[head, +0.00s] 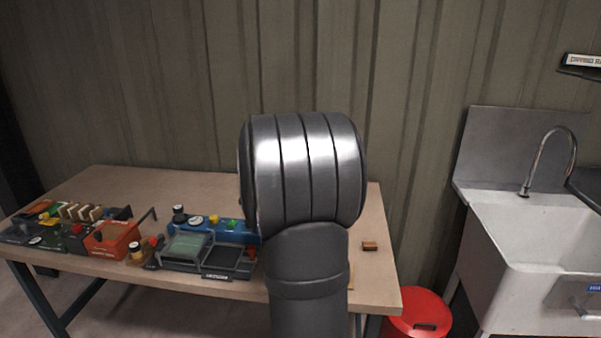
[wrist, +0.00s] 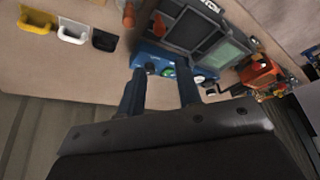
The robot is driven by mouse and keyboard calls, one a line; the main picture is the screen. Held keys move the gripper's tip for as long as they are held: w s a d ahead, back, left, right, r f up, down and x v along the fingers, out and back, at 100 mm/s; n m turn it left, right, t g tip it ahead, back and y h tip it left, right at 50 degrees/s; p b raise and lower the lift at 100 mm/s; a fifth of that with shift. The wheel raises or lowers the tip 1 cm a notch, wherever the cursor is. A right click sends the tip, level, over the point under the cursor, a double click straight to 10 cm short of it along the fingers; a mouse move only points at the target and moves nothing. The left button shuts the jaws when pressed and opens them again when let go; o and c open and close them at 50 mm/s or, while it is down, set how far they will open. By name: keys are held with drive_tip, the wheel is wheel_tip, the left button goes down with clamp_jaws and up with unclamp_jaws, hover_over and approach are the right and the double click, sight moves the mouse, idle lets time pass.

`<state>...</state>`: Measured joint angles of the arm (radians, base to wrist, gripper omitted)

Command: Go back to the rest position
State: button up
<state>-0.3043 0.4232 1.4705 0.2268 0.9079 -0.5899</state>
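My gripper (wrist: 162,68) shows in the wrist view with its two dark fingers spread apart and nothing between them. Beyond the fingertips is a blue panel (wrist: 155,57) with a green button; I cannot tell how far it is from them. In the head view the same blue panel (head: 236,236) stands on the bench, and my own grey arm link hides the gripper and part of the bench.
The wooden bench (head: 372,282) carries a dark tray unit (head: 221,261), an orange box (head: 108,240) and a small brown block (head: 370,246). Yellow (wrist: 37,20), white (wrist: 72,30) and black (wrist: 104,40) holders show in the wrist view. A sink (head: 530,230) and red bin (head: 418,312) are at right.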

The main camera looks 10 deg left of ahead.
drive_tip(key=x, duration=1.6)
drive_tip(key=shift+f, duration=0.2)
drive_tip(key=shift+r, duration=0.1)
drive_tip(key=v, duration=1.7)
drive_tip(key=shift+r, duration=0.1)
drive_tip(key=shift+x, duration=8.75)
drive_tip(key=shift+a, duration=0.3)
